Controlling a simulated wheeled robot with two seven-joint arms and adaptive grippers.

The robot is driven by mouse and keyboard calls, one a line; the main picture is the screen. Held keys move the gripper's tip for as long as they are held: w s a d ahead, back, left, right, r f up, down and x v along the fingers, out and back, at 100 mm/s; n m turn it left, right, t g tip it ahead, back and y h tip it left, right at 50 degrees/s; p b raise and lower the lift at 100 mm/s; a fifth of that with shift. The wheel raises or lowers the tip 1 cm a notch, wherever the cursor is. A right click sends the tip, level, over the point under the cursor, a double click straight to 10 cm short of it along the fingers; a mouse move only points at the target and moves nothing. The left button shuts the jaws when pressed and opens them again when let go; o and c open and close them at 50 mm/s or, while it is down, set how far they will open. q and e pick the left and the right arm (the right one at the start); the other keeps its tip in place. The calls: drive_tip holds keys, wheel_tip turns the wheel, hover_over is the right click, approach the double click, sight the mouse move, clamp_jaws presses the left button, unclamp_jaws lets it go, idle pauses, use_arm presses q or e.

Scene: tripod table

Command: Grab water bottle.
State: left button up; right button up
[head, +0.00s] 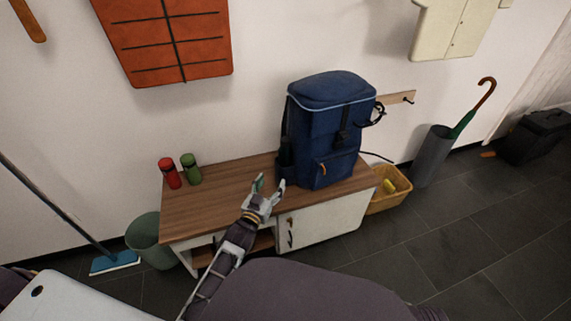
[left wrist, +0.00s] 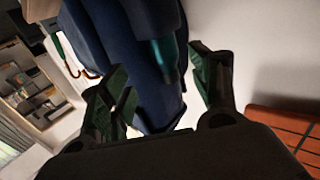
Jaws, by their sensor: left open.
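A blue backpack (head: 325,135) stands upright on the wooden-topped bench (head: 225,200). A dark bottle (head: 285,154) sits in its left side pocket. In the left wrist view a dark teal bottle (left wrist: 165,58) shows against the backpack (left wrist: 140,85), between the fingers. A red bottle (head: 171,174) and a green bottle (head: 191,169) stand together at the left of the bench. My left gripper (head: 269,182) is open and empty, in front of and below the side pocket. It also shows open in the left wrist view (left wrist: 163,82). My right gripper is out of view.
A yellow basket (head: 388,190) and a grey umbrella stand (head: 432,156) are right of the bench. A green bin (head: 147,238) and a blue mop (head: 114,263) are at its left. The bench top between bottles and backpack is clear.

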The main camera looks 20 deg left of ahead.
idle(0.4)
use_arm(q)
drive_tip(key=b, duration=0.2)
approach(284, 161)
drive_tip(key=shift+w, duration=1.65)
drive_tip(key=shift+w+d+f+b, duration=0.1)
drive_tip(key=shift+w+b, duration=0.05)
drive_tip(key=shift+w, duration=0.45)
drive_tip(key=shift+w+d+b, duration=0.1)
drive_tip(key=shift+w+b, duration=0.05)
drive_tip(key=shift+w, duration=0.45)
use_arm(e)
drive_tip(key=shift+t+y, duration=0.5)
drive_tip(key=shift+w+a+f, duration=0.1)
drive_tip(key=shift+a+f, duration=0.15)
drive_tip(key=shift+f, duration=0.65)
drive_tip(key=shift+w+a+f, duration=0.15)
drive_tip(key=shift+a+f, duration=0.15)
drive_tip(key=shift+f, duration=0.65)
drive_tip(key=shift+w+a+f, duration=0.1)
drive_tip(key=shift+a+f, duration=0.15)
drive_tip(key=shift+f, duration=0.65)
use_arm(q)
drive_tip(key=shift+w, duration=0.15)
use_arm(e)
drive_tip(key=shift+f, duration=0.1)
